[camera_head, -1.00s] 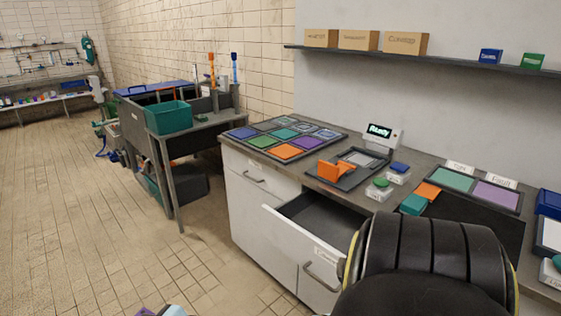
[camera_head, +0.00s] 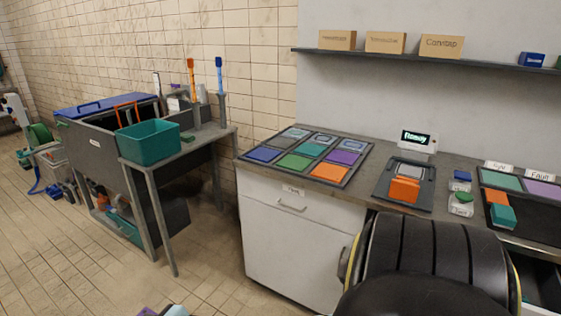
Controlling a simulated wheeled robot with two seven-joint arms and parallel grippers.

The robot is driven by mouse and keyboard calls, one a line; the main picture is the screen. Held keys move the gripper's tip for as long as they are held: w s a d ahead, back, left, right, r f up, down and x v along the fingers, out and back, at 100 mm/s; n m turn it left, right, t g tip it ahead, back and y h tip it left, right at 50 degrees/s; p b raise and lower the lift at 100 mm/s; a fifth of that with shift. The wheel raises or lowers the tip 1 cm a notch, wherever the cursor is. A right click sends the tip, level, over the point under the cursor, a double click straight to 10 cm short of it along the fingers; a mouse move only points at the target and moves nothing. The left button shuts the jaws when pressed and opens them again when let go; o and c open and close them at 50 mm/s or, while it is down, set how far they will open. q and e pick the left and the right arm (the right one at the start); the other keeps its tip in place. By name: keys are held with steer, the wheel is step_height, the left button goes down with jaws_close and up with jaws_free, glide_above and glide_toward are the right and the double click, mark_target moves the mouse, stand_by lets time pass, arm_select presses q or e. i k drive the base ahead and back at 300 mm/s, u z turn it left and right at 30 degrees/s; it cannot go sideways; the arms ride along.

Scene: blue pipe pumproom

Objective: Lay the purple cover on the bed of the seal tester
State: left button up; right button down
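The purple cover (camera_head: 343,157) lies in a dark tray (camera_head: 352,178) of several coloured covers on the counter, at the tray's right side, behind the orange one. The seal tester (camera_head: 381,190) stands to the right of the tray. It has a dark base, an orange handle part (camera_head: 404,188) at the front, a grey bed (camera_head: 412,169) behind that, and a lit display (camera_head: 416,140) reading "Ready". A black link of my arm fills the bottom right and hides the counter front there.
Small blue and green buttons (camera_head: 461,198) stand right of the tester. A labelled sorting tray (camera_head: 510,212) lies farther right. A side table with a teal bin (camera_head: 150,141) stands left. Boxes (camera_head: 441,46) sit on the wall shelf.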

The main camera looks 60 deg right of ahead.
mark_target(411, 172)
steer(key=z, duration=0.65)
steer(key=i, duration=1.2)
steer(key=z, duration=1)
